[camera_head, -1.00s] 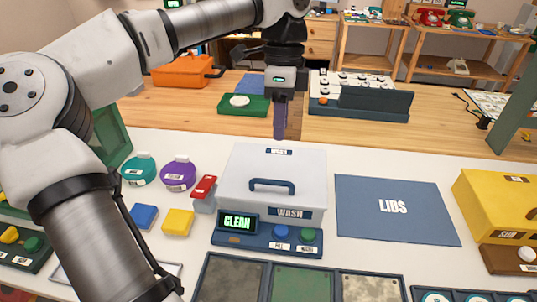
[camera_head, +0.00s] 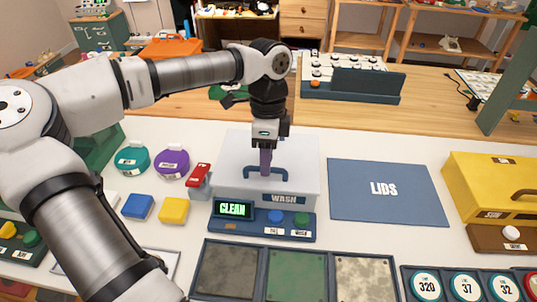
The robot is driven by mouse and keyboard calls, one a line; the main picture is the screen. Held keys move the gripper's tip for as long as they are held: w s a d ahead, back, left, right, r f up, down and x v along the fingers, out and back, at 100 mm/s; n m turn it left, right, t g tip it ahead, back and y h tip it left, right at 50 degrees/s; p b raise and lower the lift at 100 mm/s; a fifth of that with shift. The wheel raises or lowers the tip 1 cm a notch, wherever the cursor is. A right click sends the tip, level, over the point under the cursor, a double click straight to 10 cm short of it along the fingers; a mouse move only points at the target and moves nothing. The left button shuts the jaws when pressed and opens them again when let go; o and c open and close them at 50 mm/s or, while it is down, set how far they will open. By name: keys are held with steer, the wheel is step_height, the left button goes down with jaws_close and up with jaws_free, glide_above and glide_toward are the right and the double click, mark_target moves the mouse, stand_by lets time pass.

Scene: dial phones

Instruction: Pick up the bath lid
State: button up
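The bath lid (camera_head: 230,160) is the pale grey top of the wash box in the middle of the white table. Its dark blue arched handle (camera_head: 251,196) stands on it, partly hidden behind my fingers. My gripper (camera_head: 265,172) points straight down over the lid, with its purple fingers at or just above the handle. I cannot tell whether the fingers touch the handle or how far apart they are. The wash base (camera_head: 300,230) in front shows a lit CLEAN display (camera_head: 232,209) and blue and green buttons.
A flat blue LIDS mat (camera_head: 345,205) lies bare to the right of the box. Three framed panels (camera_head: 280,270) lie in front. A yellow box (camera_head: 500,180) is far right.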

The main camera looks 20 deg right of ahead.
steer(key=shift+s+f, duration=0.15)
steer(key=shift+f, duration=0.8)
steer(key=shift+c, duration=0.2)
jaws_close()
steer(key=shift+r, duration=0.15)
